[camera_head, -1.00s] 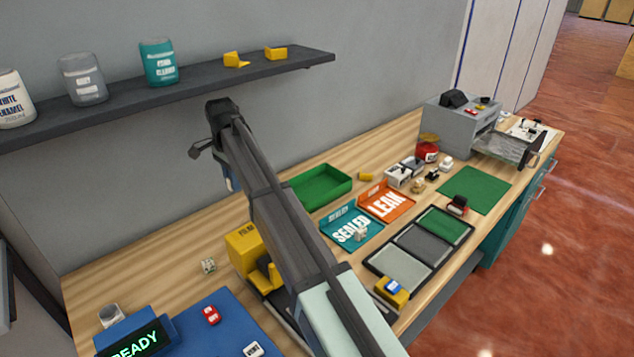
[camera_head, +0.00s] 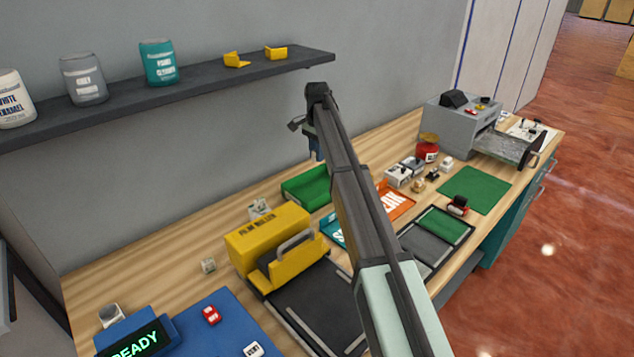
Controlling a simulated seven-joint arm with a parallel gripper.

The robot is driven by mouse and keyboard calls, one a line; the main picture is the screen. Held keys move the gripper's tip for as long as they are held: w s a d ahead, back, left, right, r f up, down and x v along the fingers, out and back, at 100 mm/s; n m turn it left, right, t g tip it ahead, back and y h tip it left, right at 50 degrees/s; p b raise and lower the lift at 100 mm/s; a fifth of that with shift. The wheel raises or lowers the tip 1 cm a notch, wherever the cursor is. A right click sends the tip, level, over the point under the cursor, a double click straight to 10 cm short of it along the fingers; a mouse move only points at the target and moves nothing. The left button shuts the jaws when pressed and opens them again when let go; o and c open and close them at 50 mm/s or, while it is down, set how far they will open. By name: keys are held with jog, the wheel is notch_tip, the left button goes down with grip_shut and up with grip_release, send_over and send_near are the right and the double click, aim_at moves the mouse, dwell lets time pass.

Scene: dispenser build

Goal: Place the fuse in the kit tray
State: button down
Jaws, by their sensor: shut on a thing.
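My gripper (camera_head: 317,154) hangs at the far end of my arm, near the wall side of the bench. In the picture it is just above the green open tray (camera_head: 296,195), which looks like the kit tray. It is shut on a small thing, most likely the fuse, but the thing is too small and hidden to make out. The gripper appears raised above the tray, not touching it. My arm covers the tray's right part. The visible part of the tray looks empty.
A yellow film welder (camera_head: 266,236) stands left of my arm. A small pale item (camera_head: 260,208) lies behind it. A shelf (camera_head: 200,85) with cans hangs above left.

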aim_at(317, 192)
notch_tip(317, 192, down, 13)
jog(key=shift+f, duration=0.1)
dwell(0.7)
jog(key=shift+f, duration=0.15)
jog(key=c, duration=0.9)
grip_release()
jog(key=shift+c, duration=0.2)
notch_tip(317, 192, up, 12)
jog(key=shift+r, duration=0.15)
jog(key=shift+o, duration=0.3)
